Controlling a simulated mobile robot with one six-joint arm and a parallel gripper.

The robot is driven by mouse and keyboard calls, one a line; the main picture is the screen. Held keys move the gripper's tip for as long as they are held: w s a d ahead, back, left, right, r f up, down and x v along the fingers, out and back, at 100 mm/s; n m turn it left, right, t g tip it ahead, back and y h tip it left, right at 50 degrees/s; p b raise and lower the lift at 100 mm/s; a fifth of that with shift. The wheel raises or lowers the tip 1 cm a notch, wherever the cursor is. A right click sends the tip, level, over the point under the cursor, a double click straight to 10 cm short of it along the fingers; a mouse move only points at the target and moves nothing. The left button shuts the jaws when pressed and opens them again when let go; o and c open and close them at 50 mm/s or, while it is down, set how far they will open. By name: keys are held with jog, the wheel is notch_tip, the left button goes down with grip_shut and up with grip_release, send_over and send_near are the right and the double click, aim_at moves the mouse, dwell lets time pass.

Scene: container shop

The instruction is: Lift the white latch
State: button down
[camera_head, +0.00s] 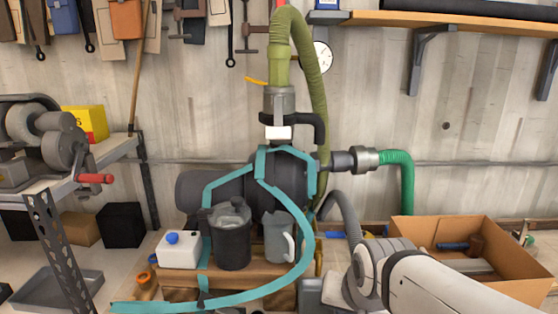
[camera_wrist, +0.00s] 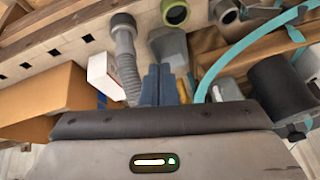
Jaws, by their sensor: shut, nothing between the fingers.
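A white block, which looks like the white latch (camera_head: 278,132), sits at the front of the grey coupling (camera_head: 279,102), under the olive green hose (camera_head: 280,70). A black curved handle (camera_head: 312,128) is beside it on the right. My gripper (camera_wrist: 164,72) is shut and empty in the wrist view, with its two blue-grey fingers together. In the head view my arm comes in from the lower right, well below and to the right of the latch; the fingertips cannot be made out there. I cannot identify the latch in the wrist view.
The dark pump (camera_head: 262,200) carries teal tape strips (camera_head: 230,180). A dark canister (camera_head: 232,240), a grey jug (camera_head: 279,238) and a white container (camera_head: 178,250) stand before it. A cardboard box (camera_head: 420,235) is at right. A grey ribbed hose (camera_wrist: 126,60) runs near my fingers.

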aim_at(278, 118)
jog(key=w+a+r+m+t+y+b, duration=0.2)
jog(key=w+a+r+m+t+b, duration=0.1)
jog(key=w+a+m+t+b, duration=0.3)
jog(key=w+a+r+m+t+y+b, duration=0.2)
jog(key=w+a+r+m+t+b, duration=0.2)
jog(key=w+m+t+b, duration=0.25)
jog(key=s+a+r+m+t+h+b, duration=0.1)
jog(key=r+m+t+b, duration=0.3)
jog(key=m, duration=0.6)
jog(key=s+a+r+m+t+h+b, duration=0.1)
jog(key=s+r+m+t+h+b, duration=0.2)
jog(key=m, duration=0.8)
notch_tip(278, 118, up, 3)
jog(key=t+h+b, duration=0.1)
jog(key=t+b, duration=0.1)
jog(key=t, duration=0.1)
jog(key=shift+a+r+h, duration=0.15)
jog(key=shift+h, duration=0.15)
jog(key=shift+w, duration=0.1)
notch_tip(278, 118, up, 9)
jog(key=w, duration=0.3)
